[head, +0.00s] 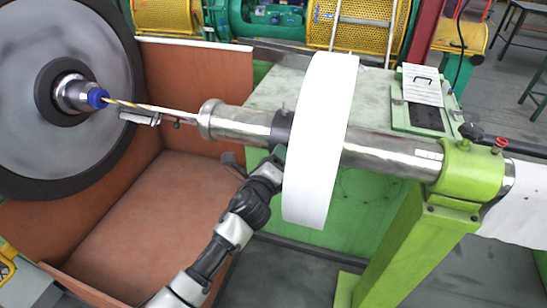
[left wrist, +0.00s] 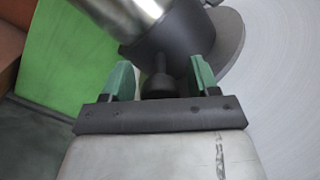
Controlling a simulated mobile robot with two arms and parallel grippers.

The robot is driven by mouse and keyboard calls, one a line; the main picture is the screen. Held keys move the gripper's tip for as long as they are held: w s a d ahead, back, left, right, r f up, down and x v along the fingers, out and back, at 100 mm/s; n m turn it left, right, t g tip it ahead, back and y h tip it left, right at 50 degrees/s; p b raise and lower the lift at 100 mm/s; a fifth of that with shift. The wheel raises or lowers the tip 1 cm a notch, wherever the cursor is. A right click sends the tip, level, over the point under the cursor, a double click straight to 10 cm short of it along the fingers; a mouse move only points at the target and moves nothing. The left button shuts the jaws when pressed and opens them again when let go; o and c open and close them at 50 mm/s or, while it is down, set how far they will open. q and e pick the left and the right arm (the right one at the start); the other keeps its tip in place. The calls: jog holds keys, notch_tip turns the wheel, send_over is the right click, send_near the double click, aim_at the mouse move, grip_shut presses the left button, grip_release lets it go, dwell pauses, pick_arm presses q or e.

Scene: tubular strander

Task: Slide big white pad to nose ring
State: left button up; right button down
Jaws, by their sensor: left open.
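The big white pad (head: 322,140) is a wide upright white disc around the steel tube (head: 385,155). It also fills the right side of the left wrist view (left wrist: 285,85). A dark collar (head: 281,128) sits on the tube against the pad's left side. The nose ring (head: 208,119) appears to be the steel flange at the tube's left end, apart from the pad. My left gripper (head: 277,154) is open just below the collar. In the left wrist view its two green fingers (left wrist: 160,68) stand on either side of a dark knob (left wrist: 158,78) under the collar. My right gripper is not seen.
A green post (head: 470,170) holds the tube's right end. A large grey wheel (head: 55,75) with a blue-tipped hub stands at left. A rust-brown trough (head: 150,215) lies below the tube's left end. A green cabinet (head: 268,90) stands behind the tube.

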pick_arm(q)
jog(key=shift+w, duration=0.1)
jog(key=shift+c, duration=0.2)
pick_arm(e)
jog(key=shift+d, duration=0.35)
pick_arm(q)
grip_shut()
jog(key=shift+w+a, duration=0.2)
jog(key=shift+a, duration=0.25)
jog(key=w+a, duration=0.1)
jog(key=a, duration=0.4)
jog(key=w+a+p, duration=0.1)
jog(key=w+a, duration=0.1)
jog(key=a, duration=0.3)
jog(key=w+a, duration=0.2)
jog(key=a, duration=0.4)
jog(key=shift+w+a+r, duration=0.1)
jog(key=shift+r, duration=0.05)
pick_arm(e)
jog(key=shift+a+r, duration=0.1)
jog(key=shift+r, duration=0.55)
pick_arm(q)
jog(key=shift+c, duration=1.2)
grip_release()
jog(key=shift+o, duration=1.4)
jog(key=shift+a, duration=0.2)
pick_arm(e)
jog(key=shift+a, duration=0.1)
pick_arm(q)
jog(key=shift+d, duration=0.15)
